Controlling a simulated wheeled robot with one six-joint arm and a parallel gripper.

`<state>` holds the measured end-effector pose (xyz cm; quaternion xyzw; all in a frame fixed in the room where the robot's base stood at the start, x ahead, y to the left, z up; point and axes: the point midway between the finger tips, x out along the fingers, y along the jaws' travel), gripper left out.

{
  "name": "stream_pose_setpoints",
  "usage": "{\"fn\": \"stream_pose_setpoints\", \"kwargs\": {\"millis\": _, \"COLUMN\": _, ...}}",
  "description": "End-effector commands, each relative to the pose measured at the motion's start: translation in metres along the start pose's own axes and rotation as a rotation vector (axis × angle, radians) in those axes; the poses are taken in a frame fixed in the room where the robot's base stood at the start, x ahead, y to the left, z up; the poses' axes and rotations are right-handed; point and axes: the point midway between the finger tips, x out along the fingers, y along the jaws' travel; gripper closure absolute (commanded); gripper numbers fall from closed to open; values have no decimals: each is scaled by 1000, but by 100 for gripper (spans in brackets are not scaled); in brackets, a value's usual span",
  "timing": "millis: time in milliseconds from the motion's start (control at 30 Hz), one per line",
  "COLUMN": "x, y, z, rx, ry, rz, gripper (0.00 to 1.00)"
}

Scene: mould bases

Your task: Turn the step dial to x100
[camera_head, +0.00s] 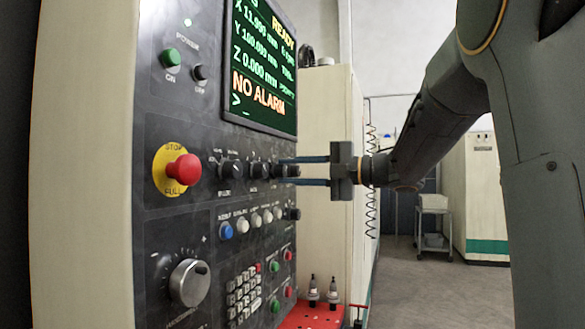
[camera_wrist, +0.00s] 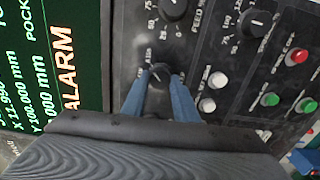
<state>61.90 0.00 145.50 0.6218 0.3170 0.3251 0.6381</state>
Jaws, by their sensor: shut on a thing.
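A small black dial (camera_head: 281,170) sits at the right end of a row of black dials under the screen; I take it for the step dial. My gripper (camera_head: 292,171) reaches in from the right with its two blue fingers level, one above and one below this dial. In the wrist view the fingers (camera_wrist: 160,78) close on the dial (camera_wrist: 158,71) from both sides. The marks around it are too small and partly covered, so I cannot read its setting.
The screen (camera_head: 264,60) shows READY and NO ALARM. A red stop button (camera_head: 184,168), a row of blue and white buttons (camera_head: 243,224) and a large handwheel (camera_head: 190,282) are on the panel. In the wrist view, a feed dial (camera_wrist: 173,8) is close above the fingers.

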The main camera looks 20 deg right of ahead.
Motion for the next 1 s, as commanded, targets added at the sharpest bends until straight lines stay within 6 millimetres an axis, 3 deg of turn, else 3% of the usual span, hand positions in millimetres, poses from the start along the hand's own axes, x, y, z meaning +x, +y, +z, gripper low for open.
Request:
{"fn": "stream_pose_setpoints", "kwargs": {"millis": 533, "x": 0, "y": -1, "z": 0, "rx": 27, "ry": 0, "rz": -1, "gripper": 96}}
{"fn": "stream_pose_setpoints", "kwargs": {"millis": 567, "x": 0, "y": -1, "z": 0, "rx": 27, "ry": 0, "rz": -1, "gripper": 68}}
{"fn": "stream_pose_setpoints", "kwargs": {"millis": 633, "x": 0, "y": -1, "z": 0, "rx": 27, "ry": 0, "rz": -1, "gripper": 57}}
{"fn": "stream_pose_setpoints", "kwargs": {"millis": 1000, "x": -4, "y": -1, "z": 1, "rx": 25, "ry": -2, "rz": 0, "gripper": 55}}
